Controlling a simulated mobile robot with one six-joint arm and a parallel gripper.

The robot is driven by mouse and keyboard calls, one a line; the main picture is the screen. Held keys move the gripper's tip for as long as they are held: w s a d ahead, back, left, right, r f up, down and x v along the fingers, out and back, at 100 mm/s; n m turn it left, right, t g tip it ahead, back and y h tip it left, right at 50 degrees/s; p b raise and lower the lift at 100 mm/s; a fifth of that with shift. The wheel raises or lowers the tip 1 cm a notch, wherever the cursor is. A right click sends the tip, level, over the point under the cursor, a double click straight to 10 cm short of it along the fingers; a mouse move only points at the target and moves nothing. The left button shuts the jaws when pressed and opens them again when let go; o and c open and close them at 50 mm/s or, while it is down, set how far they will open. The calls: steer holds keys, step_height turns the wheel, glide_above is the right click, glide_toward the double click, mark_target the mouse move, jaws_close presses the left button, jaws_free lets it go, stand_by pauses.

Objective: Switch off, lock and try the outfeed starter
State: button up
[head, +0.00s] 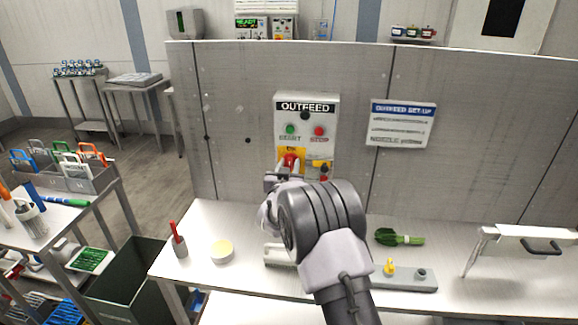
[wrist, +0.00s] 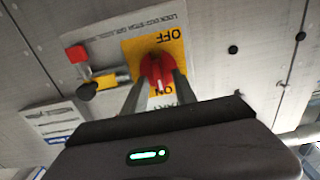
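The grey OUTFEED starter box (head: 305,98) is on the upright panel, with a green START button (head: 290,129) and red STOP button (head: 318,131). Below them a red rotary switch (head: 290,160) sits on a yellow plate; my arm partly hides it. In the wrist view, upside down, the red knob (wrist: 157,72) has its white mark toward ON. My gripper (wrist: 160,85) has one finger either side of the knob, apart; contact is unclear. Beside it are a small red block (wrist: 76,53) and a yellow piece with a black knob (wrist: 87,91).
A set-up sign (head: 402,123) is right of the box. A rack of coloured padlocks (head: 65,175) stands at left.

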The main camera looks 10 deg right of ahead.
steer(key=shift+w, duration=0.1)
steer(key=shift+c, duration=0.2)
jaws_close()
steer(key=shift+n, duration=0.4)
steer(key=n, duration=0.5)
steer(key=n+p, duration=0.1)
steer(key=n, duration=0.5)
steer(key=a+f+n+p, duration=0.1)
steer(key=n, duration=0.5)
steer(key=shift+w, duration=0.15)
stand_by(0.4)
